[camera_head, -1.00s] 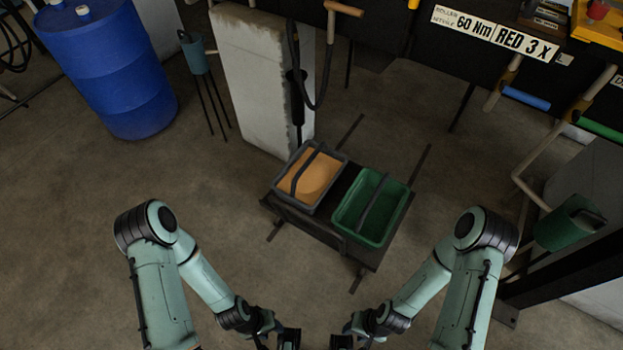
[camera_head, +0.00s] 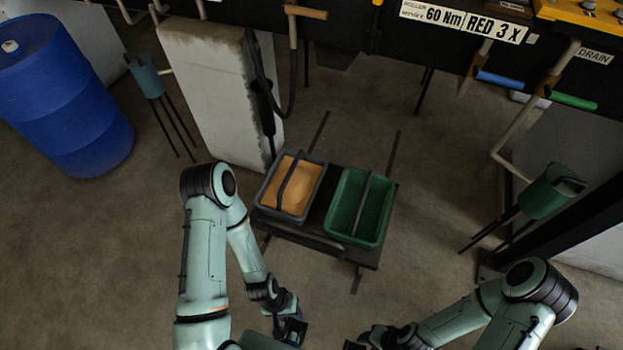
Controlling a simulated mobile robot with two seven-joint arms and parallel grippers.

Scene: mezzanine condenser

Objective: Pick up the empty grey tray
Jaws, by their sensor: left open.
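A grey tray (camera_head: 263,197) with a dark handle across its top sits on the left of a low dark stand (camera_head: 321,203). It is not empty: a tan-orange mass (camera_head: 300,199) fills much of it. A green tray (camera_head: 344,231), also with a dark handle, sits beside it on the right and looks empty. I see no empty grey tray. My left gripper (camera_head: 291,331) is open at the bottom of the picture, on the near side of the stand and apart from both trays. My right gripper (camera_head: 358,344) is partly cut off at the bottom edge; its jaws do not show clearly.
A pale concrete block (camera_head: 215,95) with a hanging dark hose stands behind the grey tray. A blue drum (camera_head: 65,100) is at the left. A green container on legs (camera_head: 550,192) and a dark beam stand at the right. The floor around the stand's near side is clear.

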